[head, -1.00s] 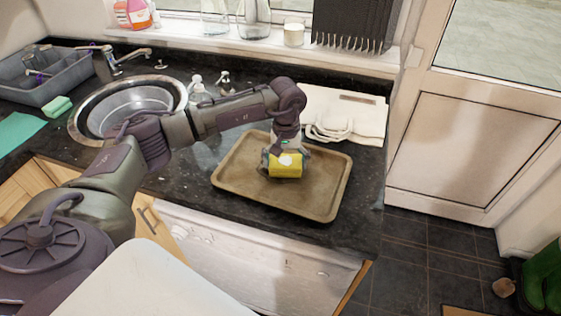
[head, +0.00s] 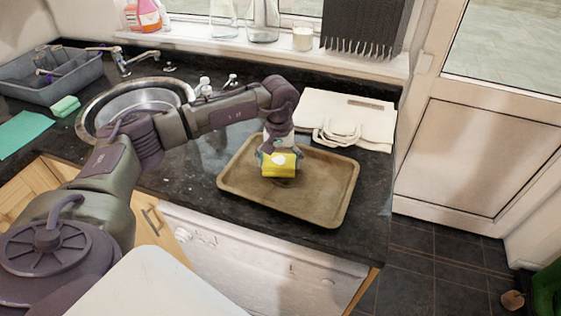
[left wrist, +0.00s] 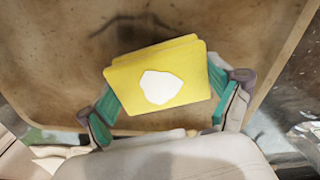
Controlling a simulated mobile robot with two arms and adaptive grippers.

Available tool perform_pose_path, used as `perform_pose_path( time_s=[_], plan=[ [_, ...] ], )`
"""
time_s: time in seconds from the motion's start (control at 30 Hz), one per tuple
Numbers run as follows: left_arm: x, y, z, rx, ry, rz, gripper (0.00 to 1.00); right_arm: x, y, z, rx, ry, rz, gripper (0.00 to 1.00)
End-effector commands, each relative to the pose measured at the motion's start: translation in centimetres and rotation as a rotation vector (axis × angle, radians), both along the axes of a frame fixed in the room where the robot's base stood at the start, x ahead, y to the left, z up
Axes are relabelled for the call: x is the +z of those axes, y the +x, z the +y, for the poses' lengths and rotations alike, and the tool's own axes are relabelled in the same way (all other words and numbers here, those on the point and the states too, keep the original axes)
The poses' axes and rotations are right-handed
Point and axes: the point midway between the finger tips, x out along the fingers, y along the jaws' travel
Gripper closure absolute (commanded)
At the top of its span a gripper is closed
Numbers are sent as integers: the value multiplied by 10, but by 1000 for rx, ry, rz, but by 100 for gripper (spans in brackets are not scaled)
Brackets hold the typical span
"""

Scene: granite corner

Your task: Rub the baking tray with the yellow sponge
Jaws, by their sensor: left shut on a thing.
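The brown baking tray (head: 320,187) lies flat on the dark counter, and it fills most of the left wrist view (left wrist: 50,60). The yellow sponge (head: 279,169) is over the left part of the tray. My left gripper (head: 279,157) is shut on the sponge from above. In the left wrist view the sponge (left wrist: 190,95) sits between the two teal-padded fingers and shows a white patch. I cannot tell whether its underside touches the tray. My right gripper is not in view.
A round sink (head: 135,103) and a grey dish tub (head: 50,80) are at the left. A green sponge (head: 65,106) and a green cloth (head: 20,132) lie near them. A folded cream bag (head: 345,118) lies behind the tray. The counter ends right of the tray.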

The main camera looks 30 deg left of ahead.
Motion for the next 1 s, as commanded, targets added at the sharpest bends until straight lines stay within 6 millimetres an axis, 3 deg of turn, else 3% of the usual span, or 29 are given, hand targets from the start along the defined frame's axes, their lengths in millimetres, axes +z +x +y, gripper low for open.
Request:
perform_pose_path(
  time_s=[0.5,1.0],
  plan=[
    [54,1,-1,-1,-1,-4,37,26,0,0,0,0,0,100],
    [64,1,-1,0,-2,-5,37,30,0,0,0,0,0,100]
  ],
)
